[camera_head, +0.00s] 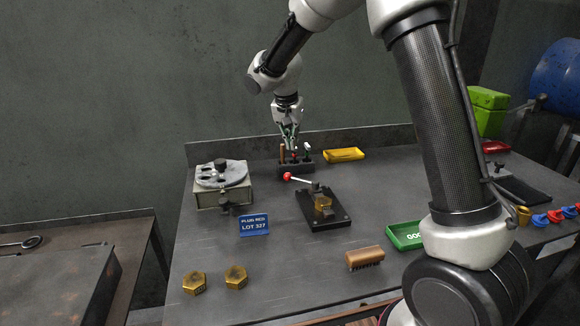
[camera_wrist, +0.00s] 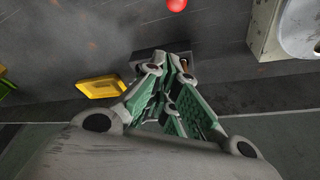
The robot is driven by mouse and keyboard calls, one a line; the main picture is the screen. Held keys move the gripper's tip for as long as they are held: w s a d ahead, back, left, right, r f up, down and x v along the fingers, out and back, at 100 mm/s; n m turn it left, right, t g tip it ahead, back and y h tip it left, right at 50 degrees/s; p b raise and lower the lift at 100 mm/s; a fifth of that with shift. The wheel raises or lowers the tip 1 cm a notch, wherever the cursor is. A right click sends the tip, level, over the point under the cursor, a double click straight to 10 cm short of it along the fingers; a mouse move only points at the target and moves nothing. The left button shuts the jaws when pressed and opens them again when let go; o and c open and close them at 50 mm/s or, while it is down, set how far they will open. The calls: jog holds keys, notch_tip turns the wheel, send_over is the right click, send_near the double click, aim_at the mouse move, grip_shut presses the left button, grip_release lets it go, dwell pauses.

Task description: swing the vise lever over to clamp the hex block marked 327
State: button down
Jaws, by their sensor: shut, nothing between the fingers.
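The vise (camera_head: 335,222) is a black base on the bench with a brass hex block (camera_head: 323,203) seated in it. Any number on that block is too small to read. The vise lever points to the left and back, ending in a red ball (camera_head: 287,177). The ball also shows at the top edge of the wrist view (camera_wrist: 176,5). My gripper (camera_head: 291,148) is shut and empty, pointing down over the dark tool rack behind the lever, apart from the ball. Its green-padded fingers (camera_wrist: 177,62) meet in the wrist view.
A yellow tray (camera_head: 345,155), a rotary fixture (camera_head: 222,190), a blue "LOT 327" sign (camera_head: 254,226), a brush (camera_head: 364,258), a green tray (camera_head: 406,236) and two loose hex blocks (camera_head: 195,283) (camera_head: 236,277) surround the vise. The bench's front middle is clear.

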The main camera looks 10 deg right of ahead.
jog(key=shift+f, duration=0.1)
dwell(0.3)
jog(key=x, duration=1)
jog(key=shift+d+f, duration=0.1)
jog(key=shift+f, duration=0.05)
jog(key=shift+s+a+r, duration=0.3)
jog(key=shift+s+a, duration=0.15)
jog(key=shift+s, duration=0.15)
jog(key=shift+s+a+r, duration=0.25)
jog(key=shift+s+a, duration=0.15)
jog(key=shift+s, duration=0.2)
jog(key=shift+s+a, duration=0.3)
jog(key=shift+s, duration=0.2)
jog(key=shift+a, duration=0.15)
